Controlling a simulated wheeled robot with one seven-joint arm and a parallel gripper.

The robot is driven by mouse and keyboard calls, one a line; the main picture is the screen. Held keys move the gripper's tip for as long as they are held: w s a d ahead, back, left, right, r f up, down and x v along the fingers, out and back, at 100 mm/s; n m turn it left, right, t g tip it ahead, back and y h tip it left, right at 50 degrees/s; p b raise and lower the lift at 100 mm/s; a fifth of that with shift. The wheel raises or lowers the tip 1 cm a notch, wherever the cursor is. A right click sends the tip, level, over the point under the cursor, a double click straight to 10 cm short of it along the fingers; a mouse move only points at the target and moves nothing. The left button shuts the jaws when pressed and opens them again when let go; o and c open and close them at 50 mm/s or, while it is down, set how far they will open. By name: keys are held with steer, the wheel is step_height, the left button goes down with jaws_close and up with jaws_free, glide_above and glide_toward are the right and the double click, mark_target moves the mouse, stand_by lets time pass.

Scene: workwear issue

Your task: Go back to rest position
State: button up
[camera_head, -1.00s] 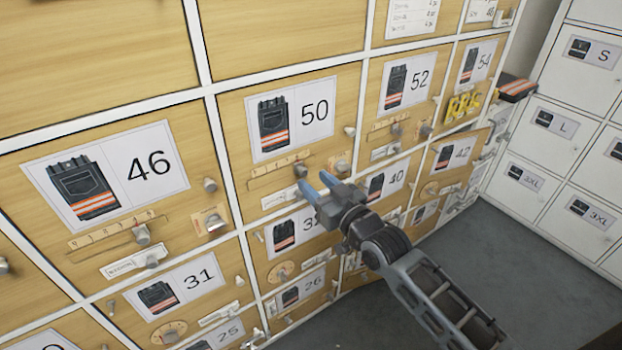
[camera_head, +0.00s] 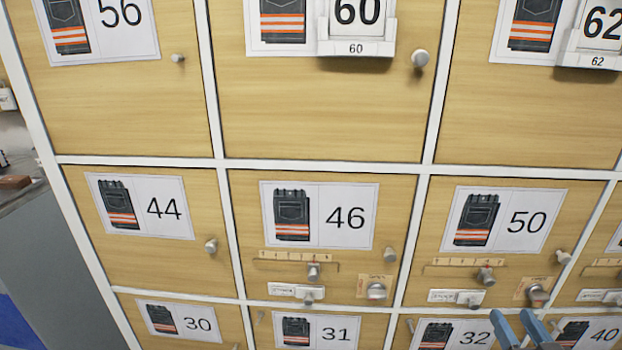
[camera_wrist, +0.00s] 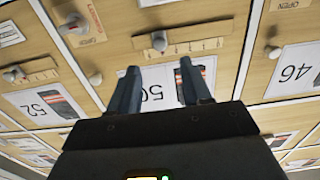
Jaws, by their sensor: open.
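My gripper (camera_head: 522,330) shows only as two blue fingertips at the bottom right of the head view, in front of the lower edge of the locker door marked 50 (camera_head: 505,222). In the wrist view my gripper (camera_wrist: 158,92) has its two fingers apart with nothing between them. The fingers point at the label of door 50 (camera_wrist: 155,78), which appears upside down there. The rest of my arm is out of the head view.
Wooden locker doors with white frames fill the view, among them door 46 (camera_head: 318,217) and door 44 (camera_head: 142,208). Knobs and sliders stick out from them, such as the knob on door 60 (camera_head: 420,58). A grey panel (camera_head: 62,275) stands at the left.

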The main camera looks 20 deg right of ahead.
steer(key=s+a+r+n+y, duration=0.2)
steer(key=s+a+y, duration=0.1)
steer(key=s+a, duration=0.8)
steer(key=s+a+r+n+g+y, duration=0.1)
steer(key=s+a+y, duration=0.3)
steer(key=s+a, duration=0.8)
steer(key=shift+s+a+r+n+g, duration=0.15)
steer(key=shift+a+r+n+g, duration=0.15)
steer(key=shift+a+r+n, duration=0.45)
steer(key=shift+d, duration=0.15)
stand_by(1.0)
